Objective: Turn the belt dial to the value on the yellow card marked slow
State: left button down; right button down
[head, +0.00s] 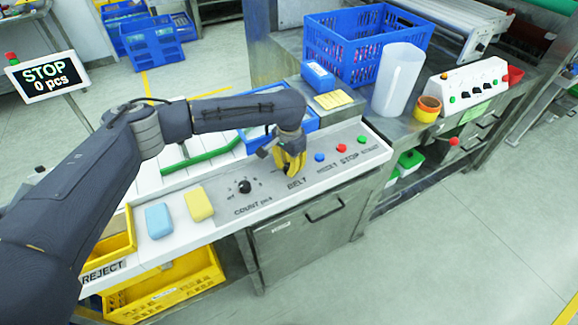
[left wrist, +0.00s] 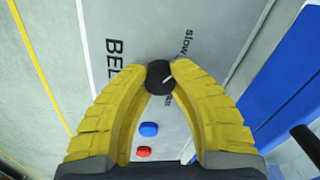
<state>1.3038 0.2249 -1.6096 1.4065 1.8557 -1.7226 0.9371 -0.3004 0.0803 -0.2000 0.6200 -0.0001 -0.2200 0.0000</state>
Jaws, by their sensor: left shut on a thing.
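My left gripper (head: 290,168), with yellow fingers, is over the BELT label on the white control panel (head: 222,231). In the left wrist view its fingertips (left wrist: 158,78) are shut on the black belt dial (left wrist: 158,77), one on each side. The word "slow" is printed beside the dial; another word is partly covered by a finger. The dial is hidden by the gripper in the head view. A yellow card (head: 333,99) lies on the metal surface behind the panel; its writing is too small to read.
A count dial (head: 244,186) is left of the gripper; blue (head: 319,157), red (head: 340,148) and green (head: 362,139) buttons are right. A yellow block (head: 199,204) and blue block (head: 158,220) lie on the panel. A display (head: 46,77) reads STOP, 0 pcs.

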aim_at(289, 166)
pick_arm(q)
jog(key=shift+n, duration=0.5)
dwell(0.3)
jog(key=c, duration=1)
grip_release()
jog(key=shift+r, duration=0.1)
notch_tip(289, 166, up, 12)
